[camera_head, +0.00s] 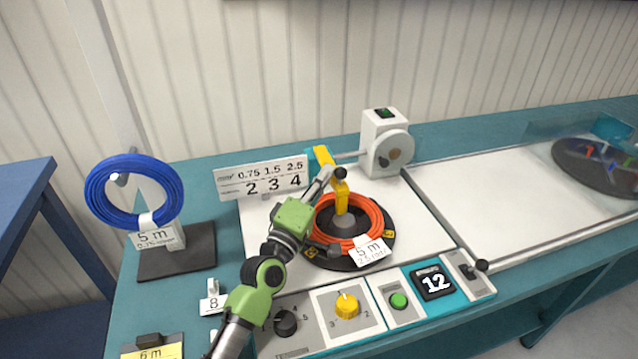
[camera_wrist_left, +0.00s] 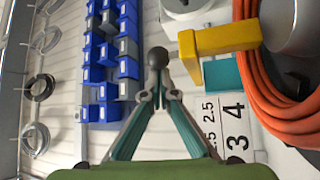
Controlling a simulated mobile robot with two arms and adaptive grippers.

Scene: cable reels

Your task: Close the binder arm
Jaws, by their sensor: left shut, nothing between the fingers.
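The yellow binder arm (camera_head: 342,198) stands over the orange cable coil (camera_head: 322,218) on the black reel disc (camera_head: 384,250). A black ball knob (camera_head: 340,173) shows at its upper end. My left gripper (camera_head: 327,177) reaches in from the lower left, its tips beside the knob. In the left wrist view the gripper (camera_wrist_left: 158,95) has its fingers converged to a point, shut and empty. The dark knob (camera_wrist_left: 158,57) appears just beyond the fingertips; I cannot tell whether they touch. The yellow arm (camera_wrist_left: 218,40) is to the right of it. My right gripper is not in view.
A blue cable coil (camera_head: 134,190) hangs on a stand at left. A white machine with a round dial (camera_head: 385,142) stands behind the reel. The control panel (camera_head: 318,318) with knobs and a green button lies in front. The white tabletop (camera_head: 490,205) at right is mostly clear.

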